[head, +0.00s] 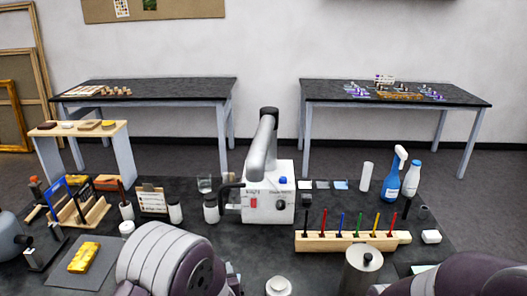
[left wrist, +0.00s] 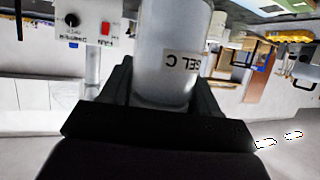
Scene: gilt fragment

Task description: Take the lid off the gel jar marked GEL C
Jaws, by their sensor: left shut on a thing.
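In the left wrist view, a white jar (left wrist: 172,35) stands out close up, with a label whose visible letters read "EL C" upside down. My left gripper (left wrist: 160,95) has a dark finger on each side of this jar and is shut on it. The jar's far end runs out of the picture, and I cannot make out a separate lid. In the head view my own left arm fills the lower left, and I cannot make out the left gripper or the held jar. My right arm shows only at the lower right corner; its gripper is not in view.
A white fume box (head: 268,203) stands mid-table, with white dark-topped jars (head: 211,211) (head: 175,213) to its left. A pen rack (head: 345,243), a metal canister (head: 364,272) and a blue spray bottle (head: 391,180) are at right.

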